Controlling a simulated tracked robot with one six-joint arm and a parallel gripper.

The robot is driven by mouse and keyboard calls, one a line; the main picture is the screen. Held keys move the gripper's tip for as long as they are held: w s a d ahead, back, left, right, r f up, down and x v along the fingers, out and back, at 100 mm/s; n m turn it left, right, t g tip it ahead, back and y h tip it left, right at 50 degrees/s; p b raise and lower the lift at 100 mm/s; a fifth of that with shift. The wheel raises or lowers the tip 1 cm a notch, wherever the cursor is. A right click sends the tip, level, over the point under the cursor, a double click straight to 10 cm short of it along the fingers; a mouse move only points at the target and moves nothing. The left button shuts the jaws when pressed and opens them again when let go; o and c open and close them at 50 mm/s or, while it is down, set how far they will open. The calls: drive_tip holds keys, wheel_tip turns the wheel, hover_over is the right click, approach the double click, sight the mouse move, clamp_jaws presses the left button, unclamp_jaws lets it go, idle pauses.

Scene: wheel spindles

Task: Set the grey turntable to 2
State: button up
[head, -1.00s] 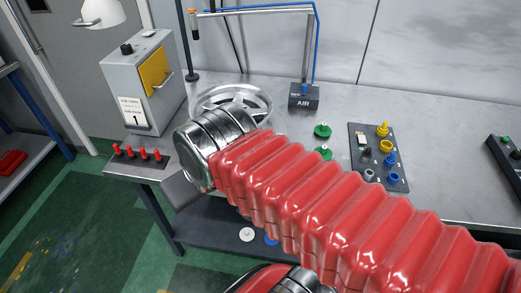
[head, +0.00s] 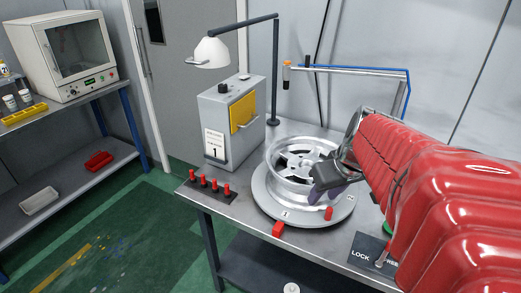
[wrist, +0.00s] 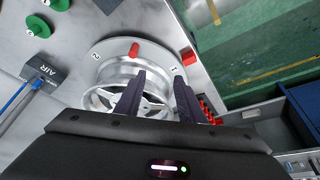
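The grey turntable (head: 262,200) sits at the table's front edge with a silver wheel rim (head: 285,180) on it. A red peg (head: 328,213) stands on its disc, and a red block (head: 278,229) is at its edge, beside the number 1. In the wrist view, the turntable (wrist: 112,48) shows a 2 to the left of the red peg (wrist: 133,50) and a 1 near the red block (wrist: 188,57). My gripper (wrist: 160,80) is open and empty over the rim side of the disc. The peg is beyond its left fingertip, not between the fingers.
A grey box (head: 228,120) with a yellow panel stands behind left, beside a row of several red pegs (head: 210,186). A lamp (head: 212,50) hangs above. A panel marked LOCK (head: 365,250) lies right. Green buttons (wrist: 40,24) and the AIR block (wrist: 38,72) show in the wrist view.

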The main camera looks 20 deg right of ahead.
approach(330, 209)
drive_tip(key=v, duration=0.3)
drive_tip(key=x, duration=1.3)
drive_tip(key=shift+w+f, duration=0.1)
drive_tip(key=shift+f, duration=0.25)
drive_tip(key=shift+c, duration=0.5)
clamp_jaws()
